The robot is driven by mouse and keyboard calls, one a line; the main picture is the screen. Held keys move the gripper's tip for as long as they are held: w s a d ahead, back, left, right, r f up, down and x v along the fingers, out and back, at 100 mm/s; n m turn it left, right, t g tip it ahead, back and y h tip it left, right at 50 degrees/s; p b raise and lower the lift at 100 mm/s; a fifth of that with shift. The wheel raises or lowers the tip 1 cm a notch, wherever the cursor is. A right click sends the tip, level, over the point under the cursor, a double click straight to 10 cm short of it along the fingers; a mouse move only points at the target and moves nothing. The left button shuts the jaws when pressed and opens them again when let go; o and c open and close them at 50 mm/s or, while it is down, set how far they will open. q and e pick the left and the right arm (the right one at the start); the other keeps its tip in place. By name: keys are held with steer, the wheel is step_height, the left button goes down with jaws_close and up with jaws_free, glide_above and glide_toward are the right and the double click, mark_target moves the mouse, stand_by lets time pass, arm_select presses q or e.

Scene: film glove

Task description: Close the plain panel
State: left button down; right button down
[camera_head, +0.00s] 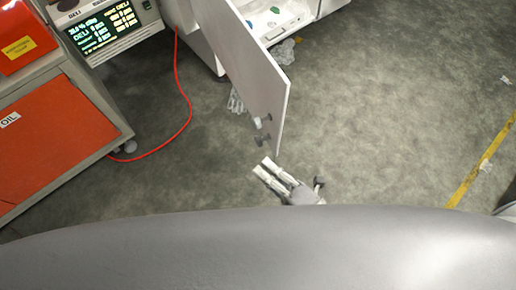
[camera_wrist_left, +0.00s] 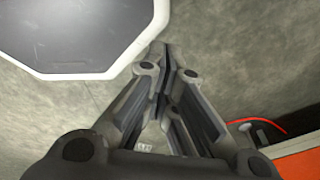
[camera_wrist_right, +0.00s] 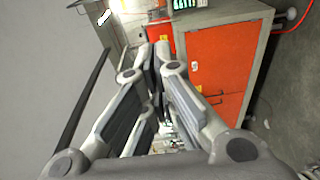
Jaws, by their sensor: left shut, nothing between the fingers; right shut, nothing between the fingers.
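The plain panel (camera_head: 240,62) is a pale, flat door that stands swung open from a white cabinet at the top of the head view. Two small dark knobs or fittings (camera_head: 262,130) sit near its free end. My right gripper (camera_head: 264,168) is shut and empty, just below that free end; I cannot tell whether they touch. In the right wrist view its closed fingers (camera_wrist_right: 154,55) show beside a large grey surface on the left, probably the panel. My left gripper (camera_wrist_left: 165,50) is shut and empty in the left wrist view, outside the head view.
An orange-fronted cart (camera_head: 55,135) stands at the left, with a display unit (camera_head: 100,25) behind it. A red cable (camera_head: 188,105) curves over the floor. Crumpled white items (camera_head: 235,101) lie under the panel. The floor (camera_head: 400,100) to the right is mostly clear.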

steer(key=w+a+p, duration=0.3)
steer(key=w+p, duration=0.1)
steer(key=w, duration=0.5)
steer(key=shift+w+p, duration=0.15)
steer(key=shift+p, duration=0.2)
steer(key=shift+a, duration=0.1)
